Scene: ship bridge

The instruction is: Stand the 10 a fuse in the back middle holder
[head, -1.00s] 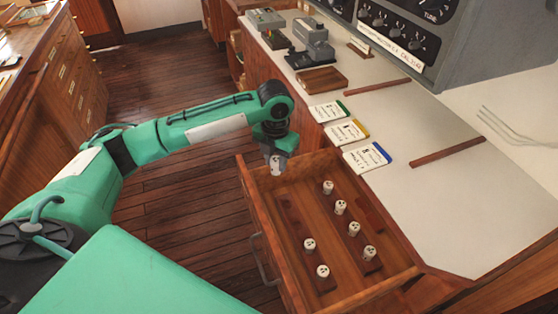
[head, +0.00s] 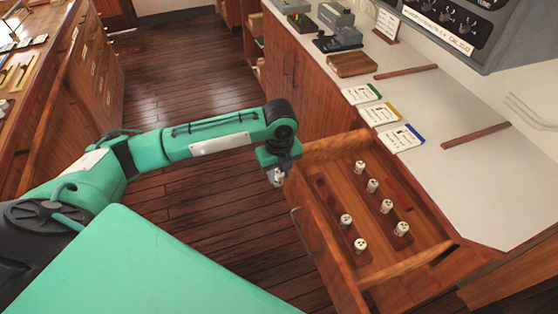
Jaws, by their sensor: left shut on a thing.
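My left gripper (head: 275,178) is shut on a small white thing, which looks like a fuse. The gripper hides most of it, and its marking cannot be read. The gripper hangs beside the far left corner of the open wooden drawer (head: 322,256), just outside its left edge in the picture. Several white fuses stand upright in the drawer, among them one at the back (head: 359,167) and one at the front left (head: 361,246). Dark holder strips lie under them; a bare dark stretch (head: 324,192) shows at the back left. My right gripper is not in view.
The white counter (head: 470,180) borders the drawer on the right, with three colour-edged cards, including a blue-edged one (head: 402,138). A wooden block (head: 352,65) and grey instruments stand farther back. Open floor (head: 215,225) lies left of the drawer.

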